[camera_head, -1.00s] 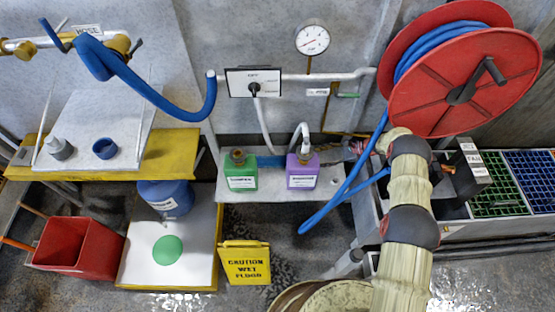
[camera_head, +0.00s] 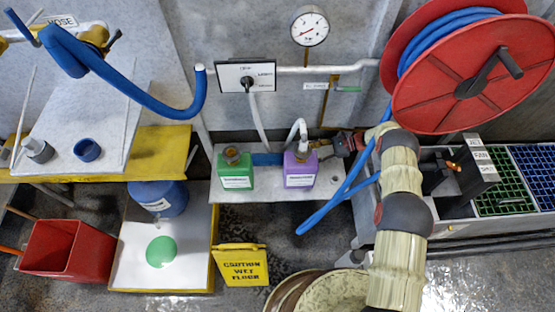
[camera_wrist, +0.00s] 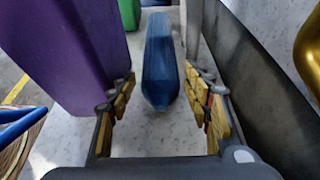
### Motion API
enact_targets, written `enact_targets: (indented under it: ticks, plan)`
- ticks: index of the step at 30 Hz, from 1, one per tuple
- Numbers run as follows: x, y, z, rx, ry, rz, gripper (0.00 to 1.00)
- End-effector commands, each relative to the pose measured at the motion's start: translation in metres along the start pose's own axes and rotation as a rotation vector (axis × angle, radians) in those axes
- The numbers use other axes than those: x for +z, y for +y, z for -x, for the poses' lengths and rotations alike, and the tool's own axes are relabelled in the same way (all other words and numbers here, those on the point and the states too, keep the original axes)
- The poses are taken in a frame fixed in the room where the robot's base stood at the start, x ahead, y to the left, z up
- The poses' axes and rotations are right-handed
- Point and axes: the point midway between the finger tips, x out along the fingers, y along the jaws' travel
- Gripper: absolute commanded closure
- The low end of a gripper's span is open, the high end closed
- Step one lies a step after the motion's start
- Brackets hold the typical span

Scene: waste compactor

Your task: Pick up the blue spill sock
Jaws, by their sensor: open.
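The blue spill sock (camera_head: 267,159) lies on a pale shelf behind and between a green bottle (camera_head: 235,170) and a purple bottle (camera_head: 300,168), which partly hide it. In the wrist view the sock (camera_wrist: 160,62) is a long blue roll pointing away from me, its near tapered end around the level of the fingertips. My gripper (camera_wrist: 159,80) is open, with one yellow-padded finger on each side of the sock's line. In the head view my gripper (camera_head: 338,145) is just right of the purple bottle. I see no clear contact with the sock.
The purple bottle (camera_wrist: 70,50) stands close to the left finger. A grey wall (camera_wrist: 265,75) is close on the right. A blue hose (camera_head: 345,198) hangs from the red reel (camera_head: 475,75) near my arm. A yellow wet-floor sign (camera_head: 240,265) stands below the shelf.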

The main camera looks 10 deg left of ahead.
Motion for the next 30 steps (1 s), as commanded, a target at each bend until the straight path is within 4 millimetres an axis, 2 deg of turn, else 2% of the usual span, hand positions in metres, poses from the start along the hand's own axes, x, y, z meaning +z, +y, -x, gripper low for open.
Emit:
enact_targets:
  ticks: [1, 9, 13, 20, 30]
  plan:
    - [0.003, 0.001, -0.011, 0.003, 0.001, 0.001, 0.5]
    - [0.022, 0.001, -0.059, 0.002, 0.001, 0.001, 0.5]
    - [0.028, 0.0, -0.073, 0.001, 0.001, 0.001, 0.5]
    - [0.031, 0.0, -0.082, 0.0, 0.001, 0.0, 0.5]
    - [0.03, 0.001, -0.125, 0.001, 0.001, 0.001, 0.5]
